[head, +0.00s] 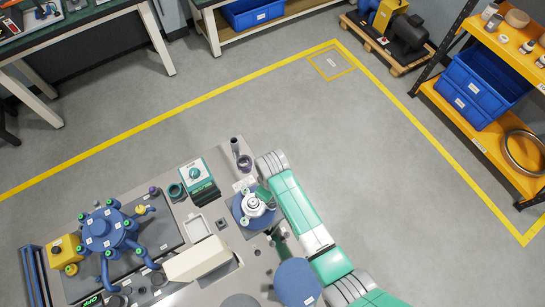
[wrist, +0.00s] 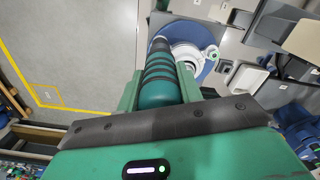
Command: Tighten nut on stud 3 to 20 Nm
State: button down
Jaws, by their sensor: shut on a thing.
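My gripper (wrist: 162,84) is shut on a green cylindrical tool with dark bands (wrist: 160,78), which looks like a torque wrench handle. Its dark shaft points away from the palm, beside a white round fitting (wrist: 186,52) on a blue disc (wrist: 186,28). In the head view the white fitting (head: 254,204) sits on the blue disc (head: 240,211), just left of my arm. A small green-marked part (wrist: 213,52) shows at the fitting's edge. I cannot tell whether the tool touches a nut. No stud numbers are readable, and the tool's working end is not clear.
A blue manifold with green-ringed ports (head: 108,229) stands on the bench at left. A green-and-white instrument (head: 199,181), a pale tray (head: 197,228) and a dark cylinder (head: 236,148) are near the disc. A blue round part (head: 297,282) lies below.

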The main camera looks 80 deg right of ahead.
jog(key=shift+f+b, duration=0.3)
jog(key=shift+f, duration=0.35)
dwell(1.0)
notch_tip(320, 180, up, 5)
jog(key=p, duration=0.5)
jog(key=shift+r, duration=0.1)
